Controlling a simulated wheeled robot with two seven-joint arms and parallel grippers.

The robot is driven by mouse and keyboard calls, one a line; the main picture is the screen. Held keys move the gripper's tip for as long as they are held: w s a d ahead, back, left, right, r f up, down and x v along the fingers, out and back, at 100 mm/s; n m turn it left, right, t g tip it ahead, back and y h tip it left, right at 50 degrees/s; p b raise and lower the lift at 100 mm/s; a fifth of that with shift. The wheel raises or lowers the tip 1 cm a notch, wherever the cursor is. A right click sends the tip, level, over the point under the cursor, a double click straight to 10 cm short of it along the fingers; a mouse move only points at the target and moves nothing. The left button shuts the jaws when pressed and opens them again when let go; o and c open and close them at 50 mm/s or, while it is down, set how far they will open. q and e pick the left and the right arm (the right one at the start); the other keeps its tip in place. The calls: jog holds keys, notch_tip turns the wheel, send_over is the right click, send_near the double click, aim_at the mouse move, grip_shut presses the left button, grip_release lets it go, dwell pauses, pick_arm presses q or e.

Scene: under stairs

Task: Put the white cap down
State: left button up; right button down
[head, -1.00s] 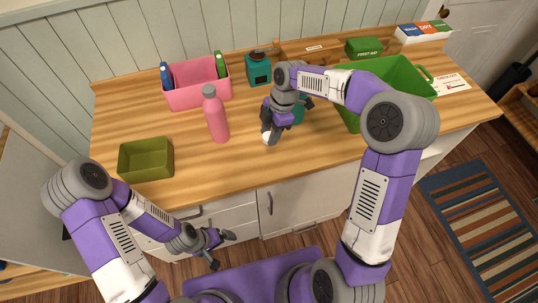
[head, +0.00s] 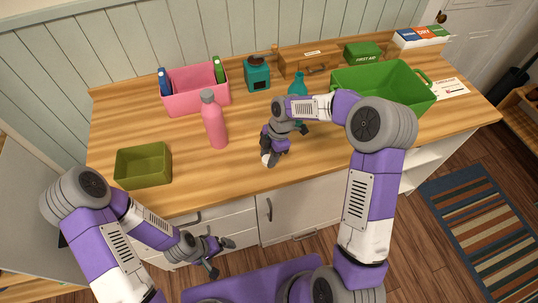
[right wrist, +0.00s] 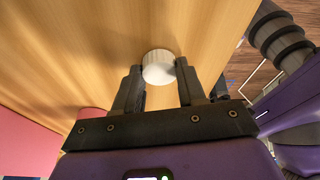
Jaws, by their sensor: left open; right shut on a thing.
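The white cap (right wrist: 158,67) is a small ribbed disc between the fingertips of my right gripper (right wrist: 158,76) in the right wrist view. In the head view the cap (head: 266,160) shows as a small white spot below my right gripper (head: 272,152), near the counter's front edge. The right gripper is shut on it and points down. I cannot tell whether the cap touches the wood. My left gripper (head: 221,257) is open and empty, in front of the drawers and below the counter top.
On the wooden counter (head: 240,175), a pink bottle (head: 214,125) stands left of my right gripper and a teal bottle (head: 298,84) behind it. An olive box (head: 143,168), a pink bin (head: 190,97) and a green crate (head: 385,95) surround this area. Bare wood lies around the cap.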

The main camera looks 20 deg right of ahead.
jog(key=shift+f, duration=0.15)
jog(key=c, duration=0.6)
grip_release()
jog(key=shift+c, duration=0.2)
jog(key=shift+r, duration=0.35)
jog(key=p+v, duration=0.1)
jog(key=v, duration=1)
jog(key=shift+r+p, duration=0.35)
jog(key=shift+r, duration=0.05)
